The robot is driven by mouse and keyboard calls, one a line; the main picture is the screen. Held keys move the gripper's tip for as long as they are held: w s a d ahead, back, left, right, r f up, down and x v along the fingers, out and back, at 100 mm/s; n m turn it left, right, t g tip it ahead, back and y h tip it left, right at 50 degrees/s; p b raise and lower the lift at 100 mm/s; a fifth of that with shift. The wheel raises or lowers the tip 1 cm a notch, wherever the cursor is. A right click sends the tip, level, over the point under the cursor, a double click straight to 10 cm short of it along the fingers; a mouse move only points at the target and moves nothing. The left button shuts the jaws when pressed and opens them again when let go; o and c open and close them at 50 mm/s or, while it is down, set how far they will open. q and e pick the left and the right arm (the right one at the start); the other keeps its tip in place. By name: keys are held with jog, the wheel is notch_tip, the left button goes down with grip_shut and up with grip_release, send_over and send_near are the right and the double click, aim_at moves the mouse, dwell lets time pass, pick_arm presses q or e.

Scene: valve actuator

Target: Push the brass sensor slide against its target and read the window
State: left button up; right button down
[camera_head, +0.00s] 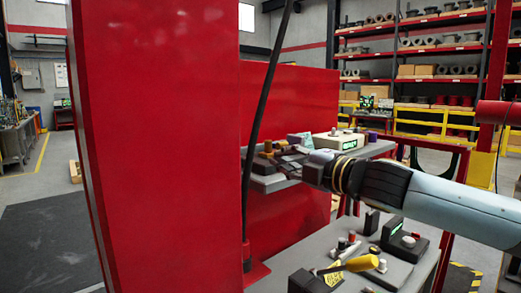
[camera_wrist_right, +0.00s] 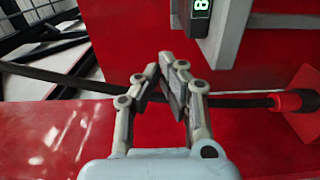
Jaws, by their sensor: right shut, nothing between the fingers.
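My right gripper (camera_head: 277,164) reaches in from the right over a grey shelf beside the red panel. In the right wrist view its fingers (camera_wrist_right: 163,76) are shut and empty, in front of the red surface and a black cable. Small copper-brown pieces (camera_head: 267,149) sit on the shelf close to the fingers; I cannot tell whether one is the brass sensor slide. A pale box behind the wrist has a green-lit window (camera_head: 349,144), too small to read. My left gripper is not in view.
A lower grey bench (camera_head: 270,283) holds a yellow-handled tool (camera_head: 350,265) and a dark device with a green display (camera_head: 397,229). Shelving stands behind.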

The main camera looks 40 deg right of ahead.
aim_at(265, 161)
jog(key=w+b, duration=0.4)
jog(key=b, duration=0.2)
jog(key=shift+w+a+f+b, duration=0.1)
jog(key=shift+w+f+b, duration=0.05)
jog(key=shift+w+b, duration=0.2)
jog(key=w+b, duration=0.1)
jog(key=w, duration=0.1)
jog(key=w+b, duration=0.1)
jog(key=w, duration=0.1)
jog(key=shift+w+a, duration=0.2)
jog(key=shift+w, duration=0.2)
jog(key=d, duration=0.1)
jog(key=w+d+b, duration=0.1)
jog(key=d, duration=0.1)
jog(key=shift+w+b, duration=0.25)
jog(key=shift+b, duration=0.1)
jog(key=shift+d+r, duration=0.2)
jog(key=shift+d, duration=0.2)
jog(key=shift+w+a, duration=0.1)
